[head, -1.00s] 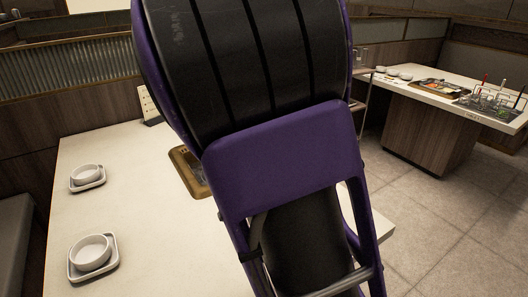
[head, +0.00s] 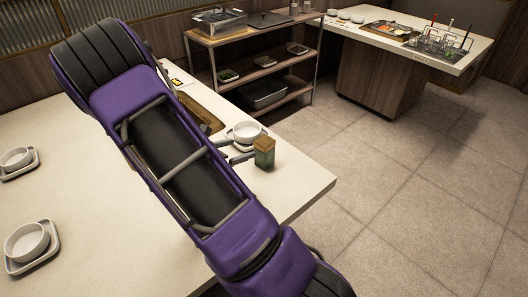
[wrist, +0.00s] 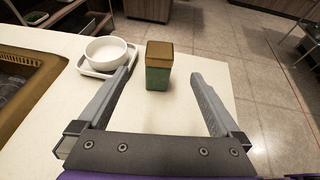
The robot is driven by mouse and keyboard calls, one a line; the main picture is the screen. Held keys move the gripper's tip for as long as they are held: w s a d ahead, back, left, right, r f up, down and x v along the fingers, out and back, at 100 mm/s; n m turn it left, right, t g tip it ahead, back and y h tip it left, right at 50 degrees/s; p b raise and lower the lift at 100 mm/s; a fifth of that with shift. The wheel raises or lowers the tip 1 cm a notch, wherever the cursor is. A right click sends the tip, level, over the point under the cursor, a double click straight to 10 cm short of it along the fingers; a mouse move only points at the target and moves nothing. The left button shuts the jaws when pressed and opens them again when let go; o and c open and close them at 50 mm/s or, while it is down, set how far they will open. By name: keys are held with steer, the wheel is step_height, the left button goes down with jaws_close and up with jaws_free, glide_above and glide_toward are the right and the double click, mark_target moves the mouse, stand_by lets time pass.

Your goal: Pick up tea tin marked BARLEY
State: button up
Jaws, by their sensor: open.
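A green tea tin with a brown lid (head: 264,153) stands upright near the table's right corner. It also shows in the wrist view (wrist: 158,77), where no marking on it can be read. My gripper (wrist: 161,74) is open and empty, its two fingers pointing at the tin. In the wrist view the tin appears between the fingertips, nearer the left one, with no clear contact. In the head view my gripper (head: 238,150) is just left of the tin, partly hidden by my arm.
A white bowl on a square saucer (wrist: 94,67) sits close to the left finger. A brown-rimmed inset (wrist: 50,62) lies farther left. The table edge and open floor are right of the tin. A shelf rack (head: 262,62) and another table (head: 400,45) stand behind.

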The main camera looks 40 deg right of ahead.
mark_target(264, 141)
steer(key=x, duration=1.4)
steer(key=shift+r, duration=0.2)
jaws_close()
